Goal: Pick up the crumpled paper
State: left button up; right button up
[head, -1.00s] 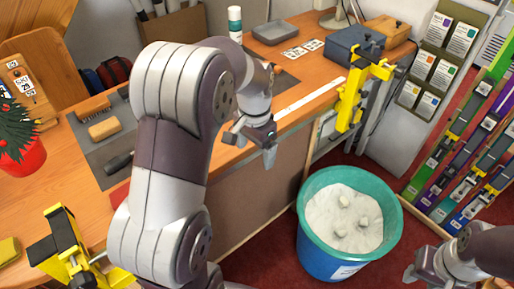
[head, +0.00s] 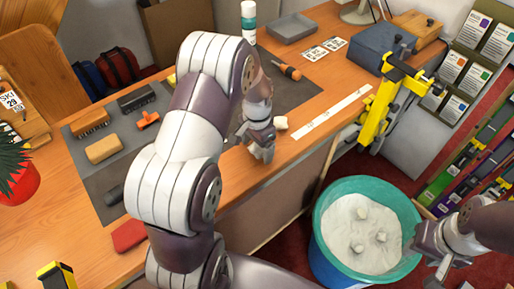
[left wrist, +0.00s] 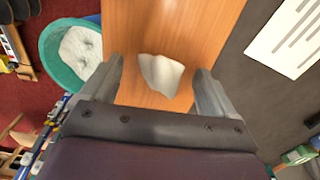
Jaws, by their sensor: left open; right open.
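The crumpled paper (head: 281,123) is a small off-white wad on the wooden bench near its front edge. My left gripper (head: 262,150) is open just to the left of it in the head view, pointing down. In the left wrist view the crumpled paper (left wrist: 160,73) lies between and slightly beyond the two open fingers, with visible space on both sides. My right gripper (head: 436,266) is open and empty by the bin's right side, partly cut off by the picture's lower edge.
A teal-rimmed bin (head: 322,222) with several pale wads in a white liner stands on the floor before the bench. A dark mat (head: 150,160) with tools lies left.

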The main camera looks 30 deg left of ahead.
pick_arm(q)
jog(key=c, duration=1)
jog(key=shift+s+d+r, duration=0.1)
jog(key=shift+s+r, duration=0.05)
jog(key=shift+c, duration=0.6)
